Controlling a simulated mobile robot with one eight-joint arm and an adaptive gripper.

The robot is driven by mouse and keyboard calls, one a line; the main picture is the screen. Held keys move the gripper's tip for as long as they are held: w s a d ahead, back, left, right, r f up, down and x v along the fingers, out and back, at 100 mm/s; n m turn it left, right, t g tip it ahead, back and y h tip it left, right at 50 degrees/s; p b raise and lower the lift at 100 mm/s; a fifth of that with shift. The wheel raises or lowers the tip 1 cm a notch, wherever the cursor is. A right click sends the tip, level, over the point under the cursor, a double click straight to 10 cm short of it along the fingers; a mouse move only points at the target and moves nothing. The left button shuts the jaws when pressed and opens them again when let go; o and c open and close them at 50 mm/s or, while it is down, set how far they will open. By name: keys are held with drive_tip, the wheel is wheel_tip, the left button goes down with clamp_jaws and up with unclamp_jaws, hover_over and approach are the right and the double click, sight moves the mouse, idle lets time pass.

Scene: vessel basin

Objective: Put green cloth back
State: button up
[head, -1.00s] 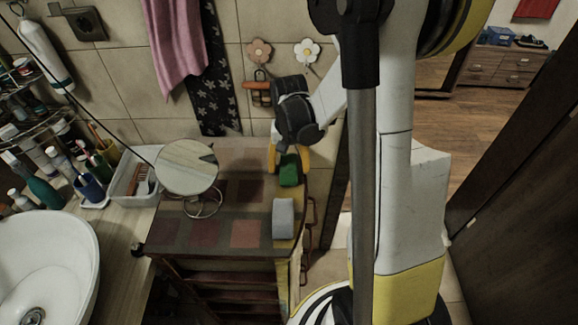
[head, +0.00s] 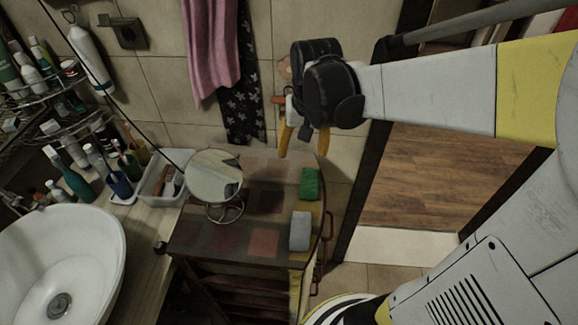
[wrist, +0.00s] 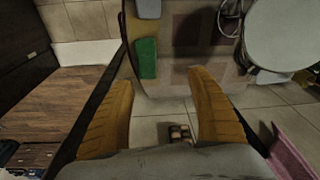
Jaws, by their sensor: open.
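The green cloth (head: 311,183), a small folded block, lies on the right side of the cabinet top (head: 262,205), behind a grey block (head: 300,232). It also shows in the wrist view (wrist: 147,58), ahead of and between my fingers, a little left of centre. My gripper (head: 303,143) is open, with its yellow fingers spread and nothing between them. It is above and behind the cloth near the tiled wall, apart from it. The wrist view shows both open fingers (wrist: 162,80).
A round mirror (head: 215,176) on a stand is left of the cloth. A white basin (head: 60,265) and a tray (head: 165,177) are farther left. A pink towel (head: 212,50) hangs behind. A doorway with wooden floor (head: 440,180) is at right.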

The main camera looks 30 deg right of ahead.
drive_tip(key=s+a+r+n+t, duration=0.4)
drive_tip(key=s+a+t, duration=0.1)
drive_tip(key=s+a, duration=0.3)
drive_tip(key=shift+s+a+r+n, duration=0.25)
drive_tip(key=shift+s+a+n, duration=0.05)
drive_tip(key=shift+a+n, duration=0.15)
